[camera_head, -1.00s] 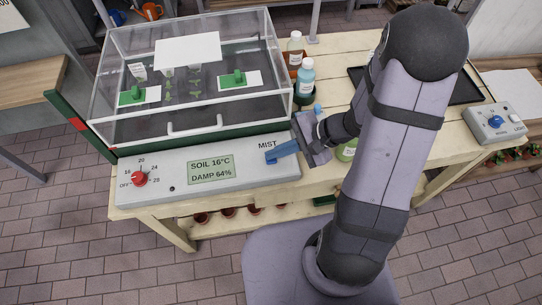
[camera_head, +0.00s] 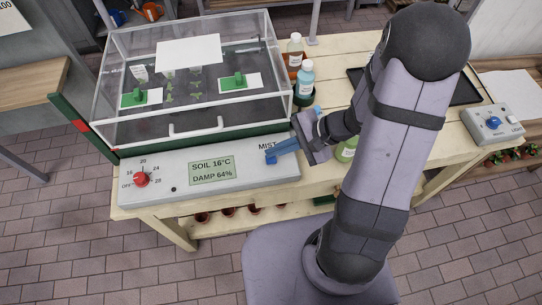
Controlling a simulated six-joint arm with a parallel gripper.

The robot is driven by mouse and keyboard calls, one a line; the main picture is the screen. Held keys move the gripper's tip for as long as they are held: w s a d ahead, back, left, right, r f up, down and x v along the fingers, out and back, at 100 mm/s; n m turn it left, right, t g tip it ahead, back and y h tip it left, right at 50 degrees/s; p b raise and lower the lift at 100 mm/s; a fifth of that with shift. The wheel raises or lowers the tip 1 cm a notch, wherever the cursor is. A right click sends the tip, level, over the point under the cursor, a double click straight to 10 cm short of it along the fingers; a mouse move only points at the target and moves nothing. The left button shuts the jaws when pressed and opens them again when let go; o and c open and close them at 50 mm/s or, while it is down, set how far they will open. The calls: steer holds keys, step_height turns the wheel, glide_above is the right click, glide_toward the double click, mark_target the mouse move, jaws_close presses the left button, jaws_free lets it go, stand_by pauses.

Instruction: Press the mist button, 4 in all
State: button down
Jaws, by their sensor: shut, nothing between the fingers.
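The control panel (camera_head: 234,184) is a light grey slab at the front of the table. It bears the word MIST (camera_head: 267,146) at its right end. My gripper (camera_head: 271,158) is shut, with its blue fingertips at the panel just below that word. The mist button itself is hidden under or behind the fingertips, so I cannot tell whether they touch or press it. The panel's display (camera_head: 212,171) reads SOIL 16°C and DAMP 64%. A red dial (camera_head: 141,180) sits at the panel's left end.
A clear-lidded propagator (camera_head: 200,128) with seedlings stands behind the panel. Bottles (camera_head: 305,76) stand to its right. A dark tray (camera_head: 465,92) and a grey box with a blue knob (camera_head: 493,123) lie farther right. Pots sit below the tabletop.

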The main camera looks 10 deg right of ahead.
mark_target(276, 159)
steer(key=shift+r, duration=0.1)
steer(key=shift+r+p, duration=2.05)
steer(key=shift+r, duration=0.4)
stand_by(0.9)
step_height(276, 159, up, 4)
steer(key=p, duration=0.4)
steer(key=shift+f, duration=0.15)
steer(key=shift+f, duration=0.15)
step_height(276, 159, down, 8)
steer(key=b, duration=0.7)
steer(key=shift+f, duration=0.25)
steer(key=shift+f+b, duration=0.4)
steer(key=shift+b, duration=0.3)
stand_by(1.6)
